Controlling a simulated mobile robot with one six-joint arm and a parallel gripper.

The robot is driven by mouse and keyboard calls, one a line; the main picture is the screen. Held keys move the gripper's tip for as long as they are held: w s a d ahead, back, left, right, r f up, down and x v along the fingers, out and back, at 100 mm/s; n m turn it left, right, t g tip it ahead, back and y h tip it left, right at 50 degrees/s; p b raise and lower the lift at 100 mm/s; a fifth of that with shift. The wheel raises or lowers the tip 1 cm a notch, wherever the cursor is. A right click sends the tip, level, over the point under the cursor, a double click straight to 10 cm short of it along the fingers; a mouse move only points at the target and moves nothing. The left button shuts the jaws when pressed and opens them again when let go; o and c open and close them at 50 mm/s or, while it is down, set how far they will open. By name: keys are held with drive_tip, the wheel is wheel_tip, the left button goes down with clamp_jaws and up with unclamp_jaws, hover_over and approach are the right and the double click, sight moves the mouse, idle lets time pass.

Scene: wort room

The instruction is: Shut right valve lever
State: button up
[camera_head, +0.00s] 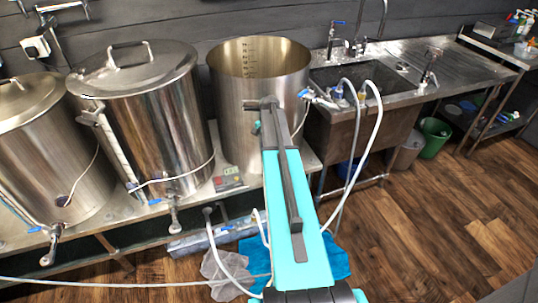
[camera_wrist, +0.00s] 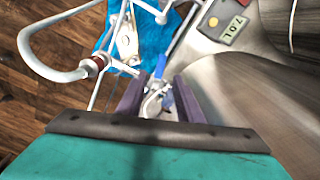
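The wrist view shows a metal valve with a blue lever (camera_wrist: 161,66) beside a steel kettle wall. My gripper (camera_wrist: 157,88) is open, with one dark finger on each side of the valve. The lever stands just beyond and between the fingertips; I cannot tell whether a finger touches it. In the head view my arm reaches to the open right kettle (camera_head: 229,65) and hides this valve and the fingertips. The lidded middle kettle (camera_head: 160,100) and left kettle (camera_head: 35,150) have their own blue-levered taps low at the front.
A scale display (camera_wrist: 229,21) reading 7.0 sits near the valve. A white hose (camera_wrist: 30,45) loops close to my gripper. A blue cloth (camera_head: 335,262) and a clear bag lie below the bench.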

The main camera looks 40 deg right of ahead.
drive_tip(key=shift+w, duration=0.1)
drive_tip(key=c, duration=0.6)
drive_tip(key=shift+a+f, duration=0.25)
drive_tip(key=shift+a, duration=0.1)
clamp_jaws()
drive_tip(key=s+a+f+n+g, duration=0.1)
drive_tip(key=s+a+f+n, duration=0.2)
drive_tip(key=a+f, duration=0.45)
drive_tip(key=s+a+f+n+g+y, duration=0.1)
drive_tip(key=s+a+f+n, duration=0.25)
drive_tip(key=a, duration=0.65)
drive_tip(key=s+a+f+n+g, duration=0.1)
drive_tip(key=s+a+f+n, duration=0.15)
drive_tip(key=a+f, duration=0.5)
drive_tip(key=s+a+f+n+g, duration=0.1)
drive_tip(key=s+a+f+n, duration=0.1)
drive_tip(key=s+a, duration=0.4)
drive_tip(key=s+a+f+n+g, duration=0.1)
drive_tip(key=s+a+f+n, duration=0.2)
drive_tip(key=s+a, duration=0.3)
drive_tip(key=s+a+f+n+h, duration=0.1)
drive_tip(key=s+a+n, duration=0.3)
drive_tip(key=s, duration=0.7)
drive_tip(key=a+f, duration=0.1)
drive_tip(key=a, duration=0.1)
drive_tip(key=shift+a+f+g, duration=0.15)
drive_tip(key=shift+a+g, duration=0.25)
drive_tip(key=shift+d, duration=0.15)
